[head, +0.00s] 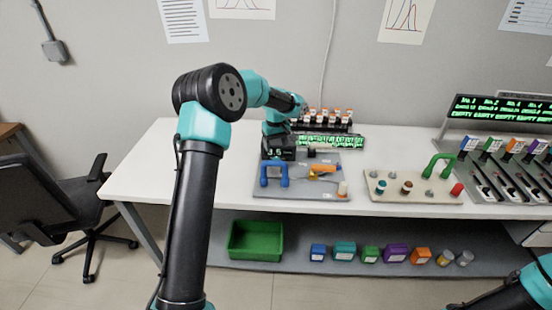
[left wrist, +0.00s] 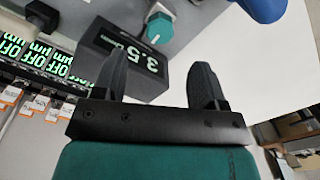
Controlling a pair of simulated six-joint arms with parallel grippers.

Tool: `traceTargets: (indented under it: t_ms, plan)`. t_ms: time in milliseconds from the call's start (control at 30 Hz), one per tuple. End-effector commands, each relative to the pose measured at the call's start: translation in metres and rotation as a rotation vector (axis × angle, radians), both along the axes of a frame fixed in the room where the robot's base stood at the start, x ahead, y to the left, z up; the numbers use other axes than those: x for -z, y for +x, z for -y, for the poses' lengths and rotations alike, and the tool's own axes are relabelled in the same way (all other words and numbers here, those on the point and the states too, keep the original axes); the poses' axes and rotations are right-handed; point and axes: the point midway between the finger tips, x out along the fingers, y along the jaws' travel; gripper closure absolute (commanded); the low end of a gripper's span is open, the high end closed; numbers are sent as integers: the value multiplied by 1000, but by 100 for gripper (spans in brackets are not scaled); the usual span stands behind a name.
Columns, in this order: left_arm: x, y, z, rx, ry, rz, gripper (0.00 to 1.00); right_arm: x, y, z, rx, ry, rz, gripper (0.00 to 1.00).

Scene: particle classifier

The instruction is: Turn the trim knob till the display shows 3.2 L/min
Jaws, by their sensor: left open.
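The display (head: 279,154) is a dark box on the grey panel, and its lit figures appear to read 3.5. It also shows upside down in the left wrist view (left wrist: 130,52), with its unit text too small to read. The trim knob looks to be the teal round knob with a white pointer (left wrist: 158,28) beside the display; I cannot make it out in the head view. My left gripper (left wrist: 160,80) is open, its fingers apart and empty, over the display's edge and short of the knob. In the head view it is over the panel's back left.
A blue handle (head: 273,174) stands on the grey panel's front left. A beige board with a green handle (head: 438,165) sits to the right, then a slotted rack. Bare white table lies at left.

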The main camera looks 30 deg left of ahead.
Motion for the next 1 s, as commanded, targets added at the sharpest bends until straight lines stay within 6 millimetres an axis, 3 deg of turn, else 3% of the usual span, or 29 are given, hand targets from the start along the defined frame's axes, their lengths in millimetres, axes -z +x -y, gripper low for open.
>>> traceTargets:
  t_ms: [200,400,833,1000]
  plan:
    - [39,-1,0,0,0,-4,34,0,0,0,0,0,0,100]
    - [64,0,0,0,0,-3,34,0,0,0,0,0,0,100]
    - [72,0,0,0,0,0,35,0,0,0,0,0,0,100]
    - [72,0,0,0,0,0,52,0,0,0,0,0,0,100]
